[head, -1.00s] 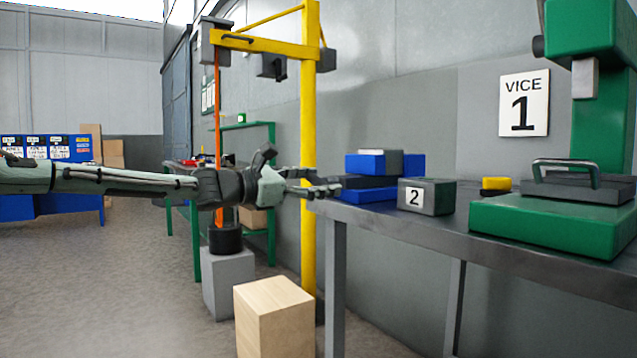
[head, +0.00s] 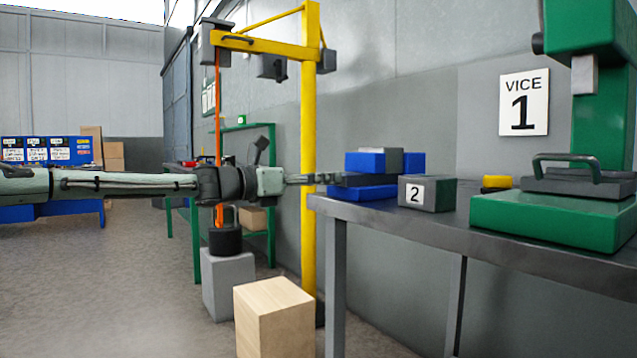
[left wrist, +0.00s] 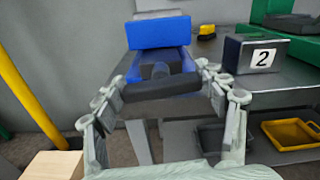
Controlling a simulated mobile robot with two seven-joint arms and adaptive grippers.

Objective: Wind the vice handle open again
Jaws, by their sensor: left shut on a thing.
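The blue vice (head: 362,193) sits at the left end of the grey bench, with a grey block between its blue jaws. In the left wrist view the blue vice (left wrist: 160,34) is straight ahead, with its dark handle bar (left wrist: 162,88) lying across in front of it. My left gripper (head: 330,180) reaches in from the left to the front of the vice. In the left wrist view the fingers of my left gripper (left wrist: 163,86) are on both ends of the bar and shut on it. My right gripper is not in view.
A block marked 2 (head: 427,193) stands beside the vice on the bench (head: 440,235). A green press (head: 550,220) stands at the right. A yellow hoist post (head: 308,150) rises behind my left gripper, and a wooden block (head: 275,315) stands on the floor.

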